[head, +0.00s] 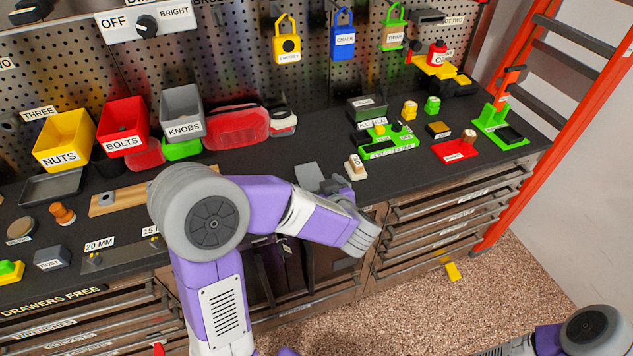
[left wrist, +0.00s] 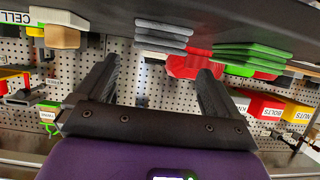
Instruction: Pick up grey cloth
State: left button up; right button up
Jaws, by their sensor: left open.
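The grey cloth (head: 308,176) lies folded flat on the dark bench top, just beyond my left forearm in the head view. In the left wrist view, which is upside down, the grey cloth (left wrist: 163,36) shows as a layered stack near the top. My left gripper (head: 362,238) is at the front edge of the bench, to the right of and nearer than the cloth. Its two fingers (left wrist: 160,70) are spread with nothing between them, and they point toward the cloth without visibly touching it. Only part of my right arm shows at the lower right of the head view.
A green folded stack (left wrist: 250,55) lies beside the grey cloth. A small labelled wooden block (head: 356,167) stands right of the cloth. A red case (head: 237,128) is behind. A green tray (head: 388,143) stands farther right. Drawer fronts (head: 452,215) lie below the bench edge.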

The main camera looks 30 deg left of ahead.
aim_at(312, 178)
pick_arm(q)
jog(key=shift+w+a+f, duration=0.25)
jog(key=shift+a+f, duration=0.05)
jog(key=shift+a, duration=0.2)
jog(key=b+x, duration=0.1)
jog(key=x, duration=0.1)
jog(key=b+x, duration=0.2)
jog(key=x, duration=0.1)
jog(key=shift+w+f, duration=0.3)
jog(key=shift+w+a, duration=0.25)
jog(key=shift+a, duration=0.05)
jog(key=c, duration=1.1)
